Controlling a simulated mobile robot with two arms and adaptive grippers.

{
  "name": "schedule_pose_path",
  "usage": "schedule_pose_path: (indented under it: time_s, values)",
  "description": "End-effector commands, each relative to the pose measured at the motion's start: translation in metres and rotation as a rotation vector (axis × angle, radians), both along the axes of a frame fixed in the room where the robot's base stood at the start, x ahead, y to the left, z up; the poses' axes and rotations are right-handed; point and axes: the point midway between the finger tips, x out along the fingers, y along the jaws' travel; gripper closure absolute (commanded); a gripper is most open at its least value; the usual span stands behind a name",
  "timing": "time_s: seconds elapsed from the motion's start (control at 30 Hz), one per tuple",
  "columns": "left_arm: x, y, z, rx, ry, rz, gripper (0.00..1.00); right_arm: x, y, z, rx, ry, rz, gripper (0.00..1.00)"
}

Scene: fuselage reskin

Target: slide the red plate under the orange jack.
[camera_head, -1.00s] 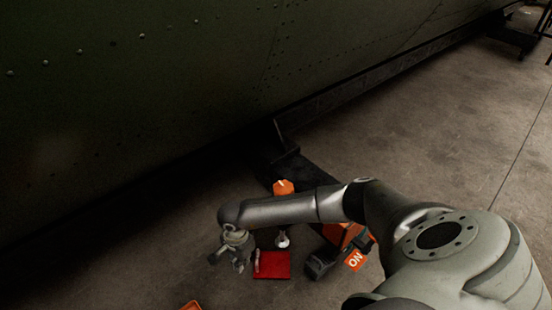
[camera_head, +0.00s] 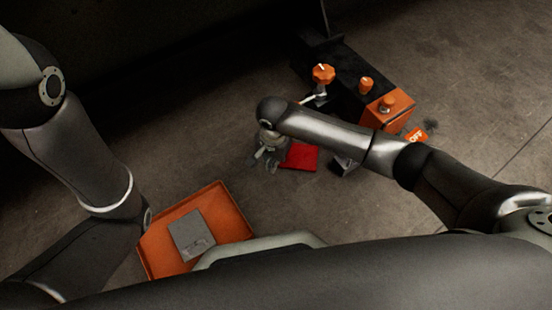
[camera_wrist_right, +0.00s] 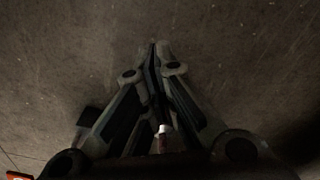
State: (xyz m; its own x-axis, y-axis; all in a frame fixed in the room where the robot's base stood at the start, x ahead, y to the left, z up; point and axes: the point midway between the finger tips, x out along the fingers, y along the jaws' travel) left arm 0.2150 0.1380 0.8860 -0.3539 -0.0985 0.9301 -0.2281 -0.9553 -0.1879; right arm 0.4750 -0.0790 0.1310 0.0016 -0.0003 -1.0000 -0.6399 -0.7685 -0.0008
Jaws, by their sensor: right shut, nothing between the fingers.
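The red plate (camera_head: 302,156) lies flat on the floor, just right of my right gripper (camera_head: 266,162) in the head view. That gripper points down and is shut and empty; its closed fingertips (camera_wrist_right: 158,48) show in the right wrist view. Orange parts, a knob (camera_head: 323,73) and a block (camera_head: 387,110), sit on a black base behind my right arm; I cannot tell which belongs to the jack. My left arm is at the left; its gripper is not in view.
An orange tray (camera_head: 232,207) holding a grey plate (camera_head: 190,236) lies at the lower left. An OFF label (camera_head: 416,135) stands by the orange block. The dark fuselage side (camera_head: 200,40) runs behind. Bare floor lies between tray and red plate.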

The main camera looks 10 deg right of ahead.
Motion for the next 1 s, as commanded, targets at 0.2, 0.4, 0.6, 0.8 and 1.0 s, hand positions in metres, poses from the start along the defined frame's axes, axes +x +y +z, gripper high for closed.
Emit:
schedule_pose_path:
  time_s: [0.2, 0.4, 0.6, 0.8, 1.0]
  values:
    - [-0.004, 0.000, -0.029, 0.000, -0.010, 0.000, 1.00, -0.001, 0.000, -0.045, 0.001, 0.004, -0.002, 1.00]
    - [-0.004, 0.000, -0.051, 0.001, -0.011, 0.000, 1.00, 0.006, -0.004, -0.067, 0.002, -0.001, -0.004, 1.00]
    - [-0.004, 0.000, -0.065, 0.001, -0.011, 0.000, 1.00, 0.022, -0.019, -0.065, 0.000, 0.000, -0.003, 1.00]
    - [-0.004, 0.000, -0.071, 0.001, -0.011, 0.000, 1.00, 0.030, -0.025, -0.062, 0.001, 0.001, -0.002, 1.00]
    - [-0.004, 0.000, -0.070, 0.001, -0.012, 0.000, 1.00, 0.031, -0.026, -0.061, 0.000, 0.001, -0.002, 1.00]
